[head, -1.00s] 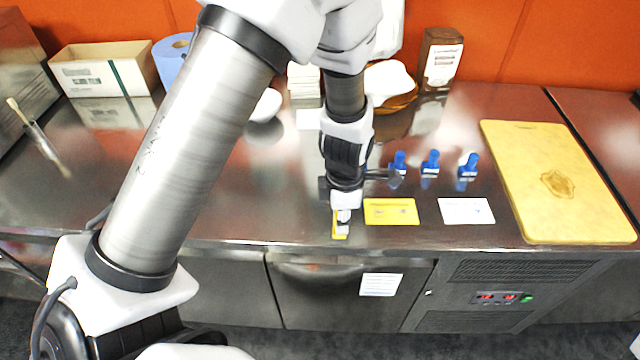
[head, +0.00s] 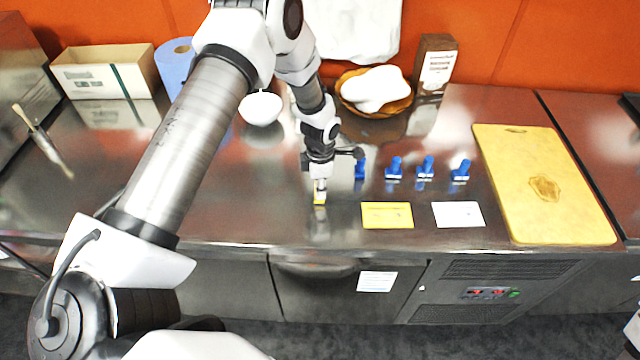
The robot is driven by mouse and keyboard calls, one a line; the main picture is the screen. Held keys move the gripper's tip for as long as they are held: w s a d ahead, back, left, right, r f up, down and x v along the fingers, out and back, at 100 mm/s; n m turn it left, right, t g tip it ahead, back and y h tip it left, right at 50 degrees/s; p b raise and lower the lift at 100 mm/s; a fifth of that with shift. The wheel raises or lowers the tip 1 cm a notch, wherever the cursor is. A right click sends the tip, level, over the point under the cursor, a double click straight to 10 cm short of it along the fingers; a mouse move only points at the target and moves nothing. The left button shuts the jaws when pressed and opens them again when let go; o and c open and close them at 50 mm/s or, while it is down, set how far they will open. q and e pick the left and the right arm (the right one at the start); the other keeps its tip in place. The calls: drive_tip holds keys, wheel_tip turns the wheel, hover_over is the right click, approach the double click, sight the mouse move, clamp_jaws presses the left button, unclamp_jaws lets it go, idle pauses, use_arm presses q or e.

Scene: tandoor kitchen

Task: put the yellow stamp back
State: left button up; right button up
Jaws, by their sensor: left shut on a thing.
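My left gripper (head: 320,187) is shut on the yellow stamp (head: 320,199), of which only a small yellow end shows below the fingers. It is over the steel counter, left of the yellow card (head: 387,221); whether the stamp touches the counter I cannot tell. Several blue stamps stand in a row to the right of the gripper; the nearest blue stamp (head: 360,170) is just beside it, partly behind the gripper's side part. My right gripper is not in view.
A white card (head: 458,214) lies right of the yellow one, then a yellow cutting board (head: 545,190). Behind are a white bowl (head: 261,108), a basket (head: 386,107) with white contents and a brown box (head: 436,65). The counter's front edge is close.

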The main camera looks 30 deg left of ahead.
use_arm(q)
drive_tip(key=shift+d+f, duration=0.1)
drive_tip(key=o, duration=0.9)
drive_tip(key=shift+r, duration=0.25)
wheel_tip(320, 180, up, 12)
drive_tip(key=b, duration=0.3)
drive_tip(key=shift+b, duration=0.3)
drive_tip(key=shift+f, duration=0.1)
